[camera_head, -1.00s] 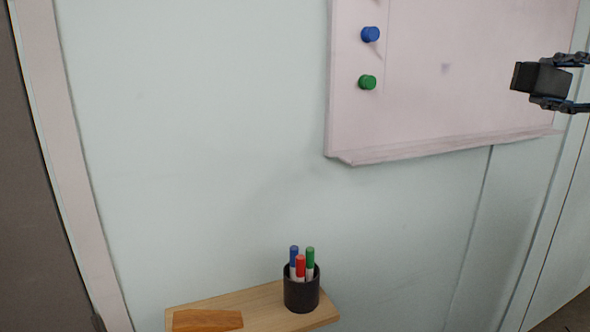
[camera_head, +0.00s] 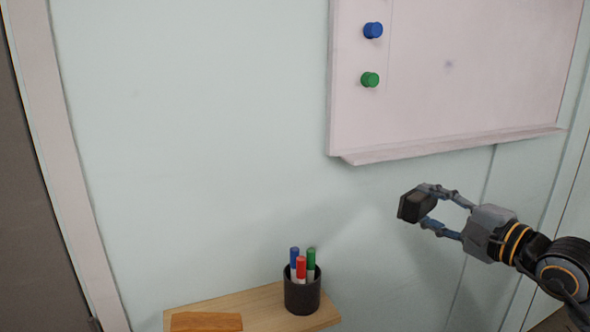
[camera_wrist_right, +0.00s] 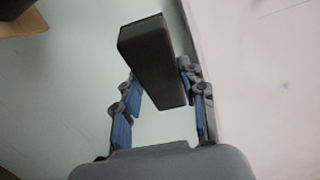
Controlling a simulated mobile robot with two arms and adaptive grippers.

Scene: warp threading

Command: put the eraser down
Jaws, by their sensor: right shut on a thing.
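The black eraser (camera_head: 413,206) is held by my right gripper (camera_head: 430,206), which comes in from the right in the head view. The gripper is shut on the eraser, in the air below the whiteboard and up and right of the shelf. In the right wrist view the eraser (camera_wrist_right: 153,58) sits between the two fingers (camera_wrist_right: 158,85), sticking out beyond them. The wooden shelf (camera_head: 235,303) is at the bottom of the head view. My left gripper is not in view.
A black cup (camera_head: 302,295) with blue, red and green markers stands on the shelf's right part. A brown wooden block (camera_head: 206,321) lies on its left front. The whiteboard (camera_head: 470,90) with a blue magnet (camera_head: 372,30) and a green magnet (camera_head: 369,80) hangs above.

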